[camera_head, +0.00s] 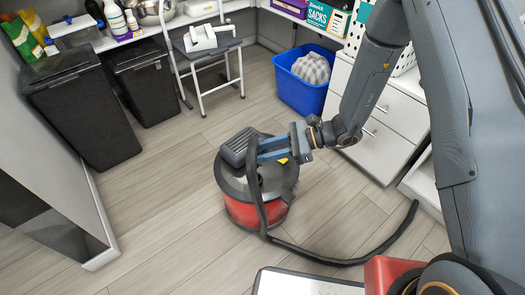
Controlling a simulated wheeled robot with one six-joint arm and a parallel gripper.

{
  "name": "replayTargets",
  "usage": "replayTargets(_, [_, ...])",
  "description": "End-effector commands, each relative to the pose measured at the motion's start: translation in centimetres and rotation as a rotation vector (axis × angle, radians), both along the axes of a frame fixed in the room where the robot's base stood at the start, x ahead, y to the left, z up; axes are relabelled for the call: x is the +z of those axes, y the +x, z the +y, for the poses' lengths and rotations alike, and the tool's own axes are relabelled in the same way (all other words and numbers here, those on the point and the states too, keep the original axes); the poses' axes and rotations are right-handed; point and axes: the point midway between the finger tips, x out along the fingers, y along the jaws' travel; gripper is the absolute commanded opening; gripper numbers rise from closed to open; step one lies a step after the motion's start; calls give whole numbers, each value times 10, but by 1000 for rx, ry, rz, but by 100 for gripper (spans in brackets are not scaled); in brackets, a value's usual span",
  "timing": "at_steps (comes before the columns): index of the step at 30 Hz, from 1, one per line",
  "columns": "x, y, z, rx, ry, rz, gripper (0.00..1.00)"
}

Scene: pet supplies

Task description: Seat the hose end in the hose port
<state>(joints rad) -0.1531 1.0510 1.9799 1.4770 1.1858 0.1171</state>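A canister vacuum (243,213) with a red drum and a dark lid stands on the floor in the middle of the view. A black hose (310,255) runs from its raised end (252,146) down the front of the vacuum, then along the floor to the right. My gripper (259,149) reaches in from the right above the lid. Its two blue fingers appear closed on the raised hose end, which is upright. The end looks apart from any port. I cannot make out the hose port clearly; the hose and gripper cover part of the lid.
The other hose end (414,205) lies on the floor at right. A blue bin (298,92) and white drawers (385,138) stand behind. Two black bins (80,115) are at left, with a small step stool (208,60) beyond. The floor left of the vacuum is clear.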

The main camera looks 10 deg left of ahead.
Motion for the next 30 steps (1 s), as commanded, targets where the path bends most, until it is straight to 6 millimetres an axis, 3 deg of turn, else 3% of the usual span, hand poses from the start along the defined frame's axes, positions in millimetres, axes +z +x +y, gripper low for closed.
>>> replayTargets(21, [-52,1,0,0,0,0,7])
replayTargets(30, [-58,0,0,0,0,0,7])
